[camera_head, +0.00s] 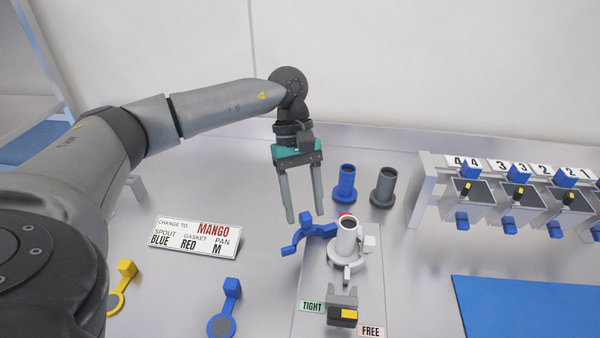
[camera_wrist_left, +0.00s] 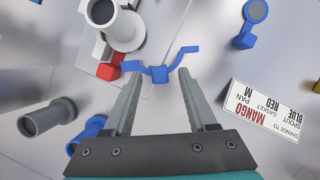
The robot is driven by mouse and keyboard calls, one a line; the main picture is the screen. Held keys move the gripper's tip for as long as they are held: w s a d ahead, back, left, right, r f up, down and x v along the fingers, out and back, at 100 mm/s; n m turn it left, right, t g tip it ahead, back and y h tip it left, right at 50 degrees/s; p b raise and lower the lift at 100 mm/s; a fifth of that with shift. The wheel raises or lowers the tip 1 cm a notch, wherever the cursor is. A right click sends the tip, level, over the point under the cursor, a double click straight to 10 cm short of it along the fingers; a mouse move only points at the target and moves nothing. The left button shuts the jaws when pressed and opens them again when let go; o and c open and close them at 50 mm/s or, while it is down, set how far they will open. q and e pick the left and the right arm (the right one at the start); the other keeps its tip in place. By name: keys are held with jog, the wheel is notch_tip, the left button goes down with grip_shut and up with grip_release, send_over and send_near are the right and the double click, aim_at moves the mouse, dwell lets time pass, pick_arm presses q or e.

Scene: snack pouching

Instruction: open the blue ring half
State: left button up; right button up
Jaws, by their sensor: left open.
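The blue ring half (camera_head: 312,231) is a curved blue piece with a small block at its middle, to the left of the white-grey upright spout fitting (camera_head: 348,236). In the left wrist view the blue ring half (camera_wrist_left: 160,74) shows its block between my fingertips, with arms reaching out to both sides. My left gripper (camera_head: 305,217) is open, pointing down, its fingertips close to the ring half. Whether they touch it I cannot tell. A red block (camera_wrist_left: 108,71) sits beside the fitting. My right gripper is not in view.
A blue spout (camera_head: 345,184) and a grey spout (camera_head: 383,188) stand behind. A MANGO sign (camera_head: 198,237) lies left. A clamp with TIGHT and FREE labels (camera_head: 342,308) is in front. A numbered rack (camera_head: 430,190) and blue mat (camera_head: 520,305) are at right.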

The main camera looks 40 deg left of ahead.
pick_arm(q)
jog(key=p+v, duration=0.1)
jog(key=v, duration=1.3)
jog(key=shift+a+r+p, duration=0.2)
jog(key=shift+r+p, duration=0.05)
jog(key=shift+p, duration=0.05)
